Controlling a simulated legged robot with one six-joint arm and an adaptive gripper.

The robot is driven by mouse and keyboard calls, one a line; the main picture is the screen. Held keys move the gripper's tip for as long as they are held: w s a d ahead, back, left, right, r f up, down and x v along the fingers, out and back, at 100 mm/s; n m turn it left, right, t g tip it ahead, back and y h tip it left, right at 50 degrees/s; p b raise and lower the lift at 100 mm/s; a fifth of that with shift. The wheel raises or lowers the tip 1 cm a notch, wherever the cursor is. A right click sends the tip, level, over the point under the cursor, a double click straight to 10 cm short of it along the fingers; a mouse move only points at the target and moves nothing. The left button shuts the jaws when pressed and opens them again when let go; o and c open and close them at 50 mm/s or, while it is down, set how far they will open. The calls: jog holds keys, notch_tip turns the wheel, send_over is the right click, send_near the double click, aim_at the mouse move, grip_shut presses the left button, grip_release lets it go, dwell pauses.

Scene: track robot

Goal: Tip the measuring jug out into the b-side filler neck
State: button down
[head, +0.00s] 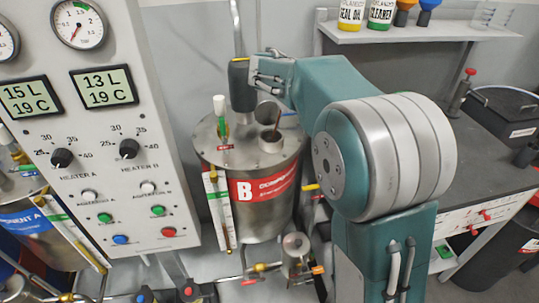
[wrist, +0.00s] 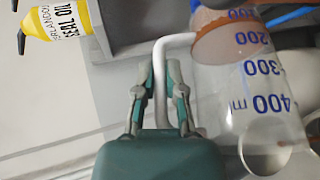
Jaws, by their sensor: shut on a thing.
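In the wrist view the clear measuring jug (wrist: 240,85) has blue marks and appears steeply tipped, with brown liquid by its low marks. Its pale handle (wrist: 161,90) runs between the fingers of my gripper (wrist: 158,75), which is shut on it. In the head view my gripper (head: 253,73) is above the silver B tank (head: 262,195); I cannot make out the jug clearly there. The b-side filler neck (head: 272,143) is a short open metal neck on the tank top. A dark brown streak (head: 277,121) shows just above it; I cannot tell whether it is pouring liquid.
The heater panel (head: 120,140) stands at left. A shelf (head: 420,30) with bottles, including seal oil (head: 351,15), is at upper right, above a dark bench (head: 495,150). A green-and-white valve (head: 220,117) rises from the tank top.

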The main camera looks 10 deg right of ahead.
jog(key=shift+s+a+r+t+h, duration=0.2)
jog(key=shift+a+r+h, duration=0.1)
jog(key=shift+a, duration=0.3)
jog(key=shift+s+a+r+t+h, duration=0.1)
jog(key=shift+a+r+t+h, duration=0.15)
jog(key=shift+a, duration=0.35)
dwell(1.5)
jog(key=shift+s+a+r+n+t+h, duration=0.2)
jog(key=shift+a+r+n+t+h, duration=0.15)
jog(key=shift+a+h, duration=0.25)
jog(key=shift+s+a+r+n+t+h, duration=0.15)
jog(key=shift+a+r+n+t+h, duration=0.15)
jog(key=shift+a, duration=0.45)
dwell(1.8)
